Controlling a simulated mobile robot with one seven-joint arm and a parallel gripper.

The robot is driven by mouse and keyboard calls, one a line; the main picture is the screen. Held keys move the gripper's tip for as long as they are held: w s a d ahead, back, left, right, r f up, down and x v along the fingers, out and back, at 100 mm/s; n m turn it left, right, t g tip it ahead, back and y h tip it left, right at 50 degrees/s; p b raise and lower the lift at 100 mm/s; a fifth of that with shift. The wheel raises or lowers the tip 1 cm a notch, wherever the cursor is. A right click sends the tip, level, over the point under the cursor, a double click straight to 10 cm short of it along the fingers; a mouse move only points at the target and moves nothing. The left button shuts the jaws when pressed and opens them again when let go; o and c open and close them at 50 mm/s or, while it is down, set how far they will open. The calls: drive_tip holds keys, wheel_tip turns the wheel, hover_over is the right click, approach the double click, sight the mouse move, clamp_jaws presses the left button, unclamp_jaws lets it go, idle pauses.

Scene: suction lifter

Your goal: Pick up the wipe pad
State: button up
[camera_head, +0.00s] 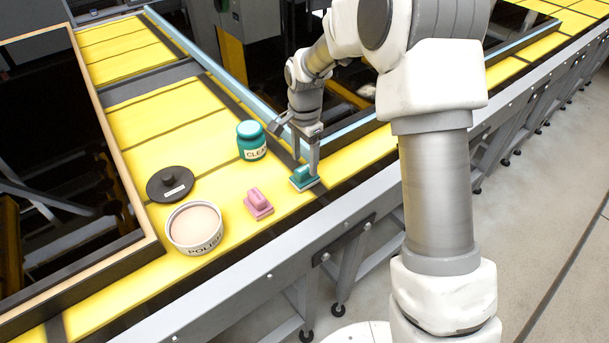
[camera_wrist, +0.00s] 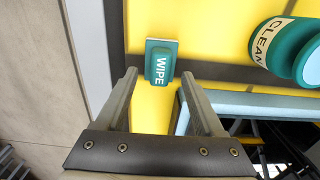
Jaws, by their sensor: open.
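The wipe pad (camera_head: 304,178) is a small teal block with a handle on a pale base, lying on the yellow surface near its front edge. In the wrist view the pad (camera_wrist: 160,62) shows the word WIPE and lies just beyond and between my fingertips. My gripper (camera_head: 310,157) is directly above or beside the pad in the head view, pointing down. In the wrist view my gripper (camera_wrist: 160,80) has its fingers spread apart with nothing held. I cannot tell whether a finger touches the pad.
A teal CLEAN jar (camera_head: 251,141) stands left of the pad. A pink pad (camera_head: 258,203), an open POLISH tub (camera_head: 194,227) and a dark lid (camera_head: 170,184) lie further left. A light blue rail (camera_head: 222,72) runs behind my gripper. The grey table edge (camera_head: 290,258) is close in front.

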sight(305, 168)
drive_tip(key=shift+f, duration=1.8)
drive_tip(key=c, duration=1)
drive_tip(key=shift+r, duration=0.2)
drive_tip(key=shift+r, duration=0.25)
drive_tip(key=r, duration=0.3)
drive_tip(key=shift+s+d+r, duration=0.15)
drive_tip(key=shift+d+r, duration=0.2)
drive_tip(key=shift+r, duration=0.05)
drive_tip(key=s+d+r+b, duration=0.1)
drive_tip(key=s+d+r, duration=0.4)
drive_tip(key=d, duration=0.4)
drive_tip(key=shift+s+d+r, duration=0.15)
drive_tip(key=shift+d+r, duration=0.1)
drive_tip(key=shift+r, duration=0.45)
